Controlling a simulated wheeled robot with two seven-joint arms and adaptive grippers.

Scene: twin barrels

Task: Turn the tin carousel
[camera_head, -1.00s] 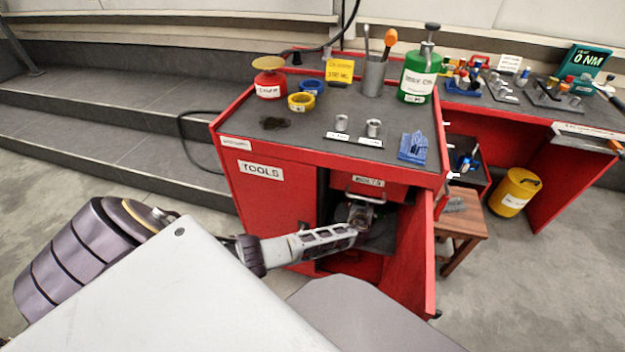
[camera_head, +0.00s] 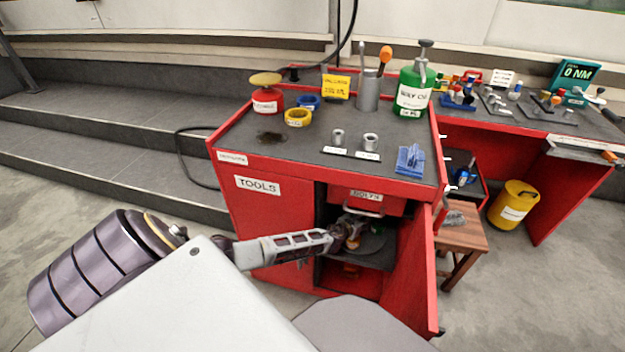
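The carousel, a dark grey round plate (camera_head: 376,243), sits on the shelf inside the open red cabinet, below the drawer. My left gripper (camera_head: 353,238) reaches into the cabinet opening from the left, at the plate's left side. A small yellowish-orange thing shows by the fingers; I cannot tell whether it is a tin or whether they touch it. The fingers are small and dark, so their opening is unclear. My arm hides part of the plate's left side. My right gripper is out of view.
The cabinet door (camera_head: 413,262) stands open on the right of the opening. A drawer handle (camera_head: 362,211) juts out just above my gripper. A wooden stool (camera_head: 462,238) stands right of the door.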

